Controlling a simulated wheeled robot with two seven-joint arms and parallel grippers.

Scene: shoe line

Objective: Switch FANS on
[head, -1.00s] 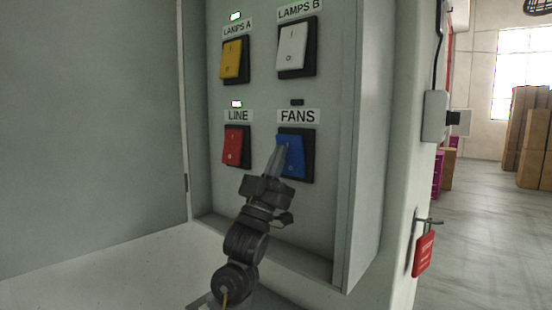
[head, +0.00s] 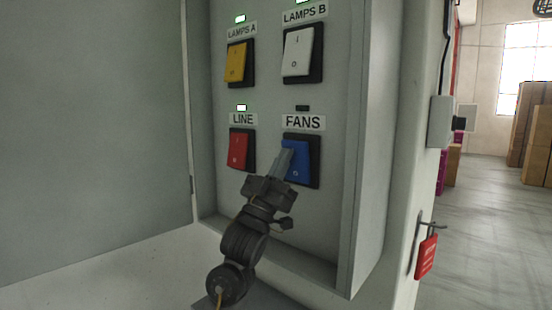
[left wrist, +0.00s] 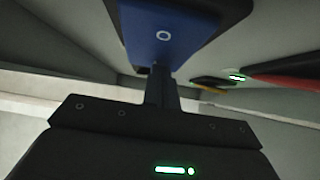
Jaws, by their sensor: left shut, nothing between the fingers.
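The blue FANS rocker switch (head: 298,163) sits at the lower right of the panel under its FANS label (head: 303,122). The small lamp (head: 303,108) above that label is dark. My left gripper (head: 285,156) is shut and empty, with its fingertips at the left part of the blue rocker; I cannot tell whether they touch it. In the left wrist view the blue rocker (left wrist: 170,28) shows its O mark, and the shut fingers (left wrist: 161,88) point at its edge near that mark. My right gripper is not in view.
The red LINE switch (head: 239,150), yellow LAMPS A switch (head: 236,62) and white LAMPS B switch (head: 298,52) share the panel, with green lamps lit above them. The cabinet side wall (head: 368,150) stands right of FANS. A red tag (head: 427,257) hangs outside on a hook.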

